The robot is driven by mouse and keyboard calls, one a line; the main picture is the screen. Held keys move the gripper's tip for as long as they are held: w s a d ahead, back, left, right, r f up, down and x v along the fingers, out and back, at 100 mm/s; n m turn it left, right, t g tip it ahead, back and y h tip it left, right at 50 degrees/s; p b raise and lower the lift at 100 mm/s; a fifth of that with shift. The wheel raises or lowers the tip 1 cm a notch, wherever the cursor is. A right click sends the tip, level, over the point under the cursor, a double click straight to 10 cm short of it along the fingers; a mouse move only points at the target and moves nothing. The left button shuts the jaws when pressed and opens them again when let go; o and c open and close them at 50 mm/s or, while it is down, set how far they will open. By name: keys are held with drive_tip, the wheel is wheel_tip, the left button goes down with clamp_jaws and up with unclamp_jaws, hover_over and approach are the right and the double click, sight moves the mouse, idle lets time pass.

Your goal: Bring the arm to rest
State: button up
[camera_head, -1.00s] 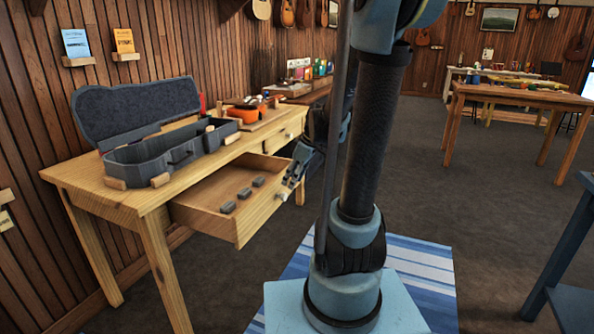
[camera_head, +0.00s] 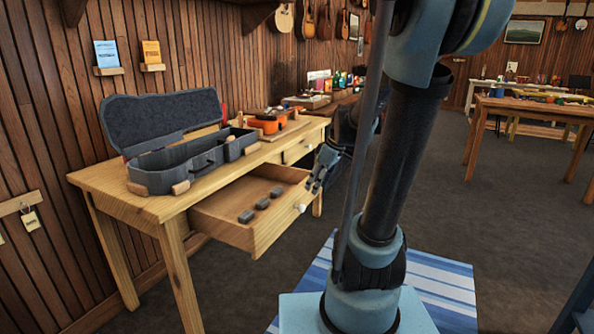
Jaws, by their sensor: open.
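My arm rises in the foreground at the right of centre. My gripper (camera_head: 318,178) is small and dark, beside the front right corner of an open drawer (camera_head: 235,233), close to its white knob (camera_head: 300,208). It holds nothing that I can see. I cannot tell whether it touches the drawer front. My arm column hides part of the arm behind it.
Several small grey blocks (camera_head: 262,204) lie in the drawer. A striped rug (camera_head: 440,280) is under my base. Another table (camera_head: 520,105) stands at the far right, with open floor between.

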drive_tip(key=s+d+f+m+h, duration=0.1)
drive_tip(key=s+d+f+m, duration=0.2)
drive_tip(key=s, duration=0.7)
drive_tip(key=s+d+f+m+h, duration=0.2)
drive_tip(key=s+d+f+m, duration=0.1)
drive_tip(key=s+m, duration=0.4)
drive_tip(key=s, duration=0.2)
drive_tip(key=shift+s+m+h, duration=0.3)
drive_tip(key=shift+s+m, duration=0.1)
drive_tip(key=shift+f, duration=0.1)
drive_tip(key=shift+w+f, duration=0.2)
drive_tip(key=shift+w, duration=0.2)
drive_tip(key=shift+a, duration=0.1)
